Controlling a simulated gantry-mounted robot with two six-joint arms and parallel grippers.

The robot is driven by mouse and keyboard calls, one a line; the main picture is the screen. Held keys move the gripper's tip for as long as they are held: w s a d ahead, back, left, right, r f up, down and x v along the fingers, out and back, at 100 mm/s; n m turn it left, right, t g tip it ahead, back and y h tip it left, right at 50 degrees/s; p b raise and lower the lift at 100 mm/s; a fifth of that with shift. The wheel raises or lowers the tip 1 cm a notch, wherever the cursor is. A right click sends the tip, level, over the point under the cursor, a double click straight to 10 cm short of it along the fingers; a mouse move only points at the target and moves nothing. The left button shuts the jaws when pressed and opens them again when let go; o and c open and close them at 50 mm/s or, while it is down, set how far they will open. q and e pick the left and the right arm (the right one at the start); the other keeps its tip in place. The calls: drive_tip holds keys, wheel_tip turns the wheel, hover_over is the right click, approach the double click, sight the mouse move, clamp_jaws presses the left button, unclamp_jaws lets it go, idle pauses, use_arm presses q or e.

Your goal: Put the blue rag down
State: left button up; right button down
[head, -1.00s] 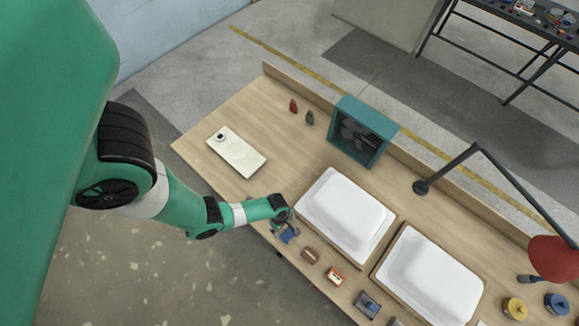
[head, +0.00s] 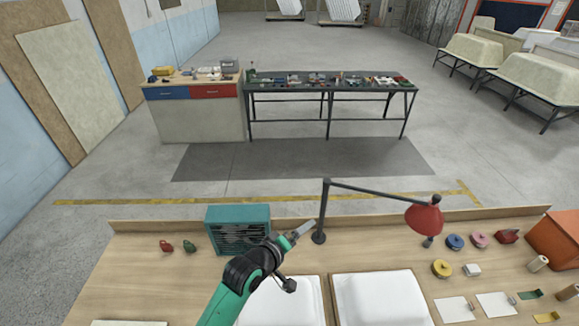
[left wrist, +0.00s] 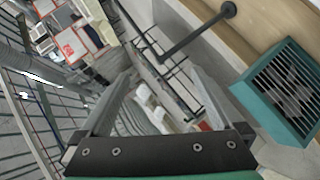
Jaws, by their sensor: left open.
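I cannot make out a blue rag in either current view. My left gripper (head: 304,229) is raised above the workbench, between the teal box fan and the lamp stand in the head view. In the left wrist view its two fingers (left wrist: 161,72) are spread apart with nothing between them. The near edge of the workbench (head: 135,280) lies below the head view, so whatever is there is hidden. My right gripper is in neither view.
The teal fan (head: 238,228) and red lamp (head: 424,217) stand at the bench's back. Two white shells (head: 380,300) lie in front. Red and green bottles (head: 167,246) stand left. Tape rolls (head: 455,242) and cards sit right. The bench's left side has free room.

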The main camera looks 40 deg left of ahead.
use_arm(q)
drive_tip(key=d+r+m+t+h, duration=0.1)
drive_tip(key=d+r+m+t, duration=0.25)
drive_tip(key=r, duration=1.25)
drive_tip(key=d+r+m+t, duration=0.3)
drive_tip(key=r+m+t, duration=0.1)
drive_tip(key=r, duration=1.2)
drive_tip(key=s+d+r+m+t+h, duration=0.1)
drive_tip(key=s+d+r+m+t, duration=0.1)
drive_tip(key=s+r, duration=0.5)
drive_tip(key=s+d+r+m+t+h, duration=0.1)
drive_tip(key=s+r+m+t, duration=0.4)
drive_tip(key=r, duration=0.9)
drive_tip(key=s+d, duration=0.1)
drive_tip(key=s, duration=0.2)
drive_tip(key=shift+d+m, duration=0.15)
drive_tip(key=shift+m, duration=0.2)
drive_tip(key=shift+s, duration=0.1)
